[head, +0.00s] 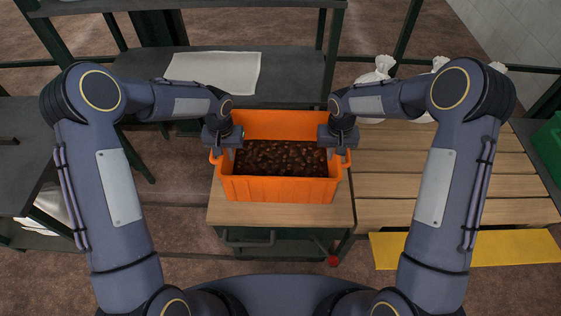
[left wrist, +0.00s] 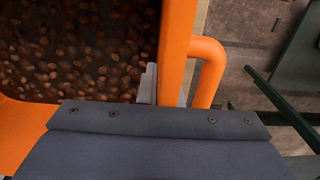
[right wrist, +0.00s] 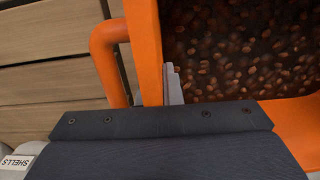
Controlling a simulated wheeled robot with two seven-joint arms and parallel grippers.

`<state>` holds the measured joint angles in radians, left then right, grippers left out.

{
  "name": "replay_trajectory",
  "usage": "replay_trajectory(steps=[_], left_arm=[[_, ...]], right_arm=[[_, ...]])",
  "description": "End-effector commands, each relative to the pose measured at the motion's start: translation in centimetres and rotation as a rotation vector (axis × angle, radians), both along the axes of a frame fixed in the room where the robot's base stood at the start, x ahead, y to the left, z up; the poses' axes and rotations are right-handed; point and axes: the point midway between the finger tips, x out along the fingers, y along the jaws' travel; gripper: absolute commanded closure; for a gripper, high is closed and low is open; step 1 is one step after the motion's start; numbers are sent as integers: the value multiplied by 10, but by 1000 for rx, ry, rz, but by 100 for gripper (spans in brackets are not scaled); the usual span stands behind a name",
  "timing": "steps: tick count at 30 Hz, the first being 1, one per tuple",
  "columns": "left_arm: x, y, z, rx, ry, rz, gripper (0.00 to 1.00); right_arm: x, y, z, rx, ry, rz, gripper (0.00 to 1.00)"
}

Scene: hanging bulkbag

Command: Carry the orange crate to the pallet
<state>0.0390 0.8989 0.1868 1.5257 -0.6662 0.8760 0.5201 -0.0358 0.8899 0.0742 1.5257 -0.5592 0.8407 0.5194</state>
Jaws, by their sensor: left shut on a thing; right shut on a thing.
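The orange crate (head: 278,190) holds a load of brown beans or nuts and stands on a wood-topped cart or small table (head: 280,216) in front of me. My left gripper (head: 228,150) is shut on the crate's left wall, beside its handle; the crate wall (left wrist: 177,50) shows in the left wrist view. My right gripper (head: 334,150) is shut on the crate's right wall; that wall (right wrist: 146,50) shows in the right wrist view with its handle outside. The slatted wooden pallet (head: 440,165) lies to the right of the crate. The outer fingers are mostly hidden.
White sacks (head: 376,72) stand at the pallet's back edge. A yellow strip (head: 480,250) lies along its front. A dark table (head: 290,75) with a white sheet (head: 215,72) is behind the crate. A dark bench (head: 20,150) is at left, a green object (head: 550,145) at far right.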

Motion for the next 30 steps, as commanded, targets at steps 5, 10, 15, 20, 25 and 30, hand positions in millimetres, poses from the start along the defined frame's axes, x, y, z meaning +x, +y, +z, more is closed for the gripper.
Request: replay_trajectory(steps=[5,10,15,20,25,30], left_arm=[[0,0,1,0,-1,0,100],[0,0,1,0,-1,0,100],[0,0,1,0,-1,0,100],[1,0,2,0,-4,0,100],[1,0,7,0,-3,0,100],[1,0,22,0,-3,0,100]], right_arm=[[0,0,1,0,-1,0,100],[0,0,1,0,-1,0,100],[0,0,1,0,-1,0,100],[1,0,2,0,-3,0,100],[1,0,7,1,-3,0,100],[1,0,22,0,-3,0,100]])
